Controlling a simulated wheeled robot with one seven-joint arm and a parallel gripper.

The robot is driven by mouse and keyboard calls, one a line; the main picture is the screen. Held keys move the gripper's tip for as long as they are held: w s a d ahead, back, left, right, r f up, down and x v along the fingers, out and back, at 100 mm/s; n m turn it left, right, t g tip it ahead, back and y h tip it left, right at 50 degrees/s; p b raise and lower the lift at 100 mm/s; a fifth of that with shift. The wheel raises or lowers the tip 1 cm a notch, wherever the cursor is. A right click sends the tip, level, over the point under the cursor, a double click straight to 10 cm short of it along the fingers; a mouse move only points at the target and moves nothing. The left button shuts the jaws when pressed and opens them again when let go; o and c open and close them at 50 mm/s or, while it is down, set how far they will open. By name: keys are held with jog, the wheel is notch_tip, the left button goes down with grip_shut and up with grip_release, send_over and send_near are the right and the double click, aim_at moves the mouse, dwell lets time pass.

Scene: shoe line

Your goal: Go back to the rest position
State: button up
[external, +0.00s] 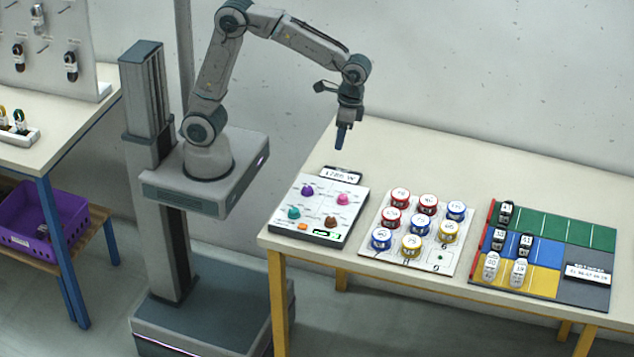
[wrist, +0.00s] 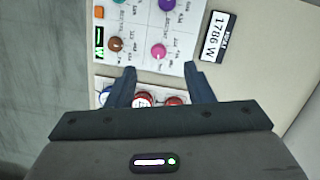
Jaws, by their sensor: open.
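My gripper (external: 342,138) is raised above the back of the table (external: 420,150), above and right of the white panel with coloured knobs (external: 354,213). It points down and touches nothing. In the wrist view my gripper (wrist: 160,84) has its two dark fingers spread apart with nothing held between them. The knob panel (wrist: 138,42) lies ahead of the fingers in that view, with a label reading 1786 W (wrist: 217,36) beside it.
A white board with red, blue and yellow round tins (external: 450,262) lies right of the knob panel. A green, blue and yellow sorting mat (external: 560,232) with several small items lies farther right. Another table (external: 70,130) and a purple crate (external: 25,245) stand at left.

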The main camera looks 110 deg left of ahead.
jog(key=s+d+m+t, duration=0.1)
jog(key=s+t, duration=0.4)
jog(key=s, duration=1.3)
jog(key=shift+s+f+m+y, duration=0.25)
jog(key=shift+m+y, duration=0.15)
jog(key=shift+m, duration=0.5)
jog(key=shift+r, duration=0.1)
dwell(1.0)
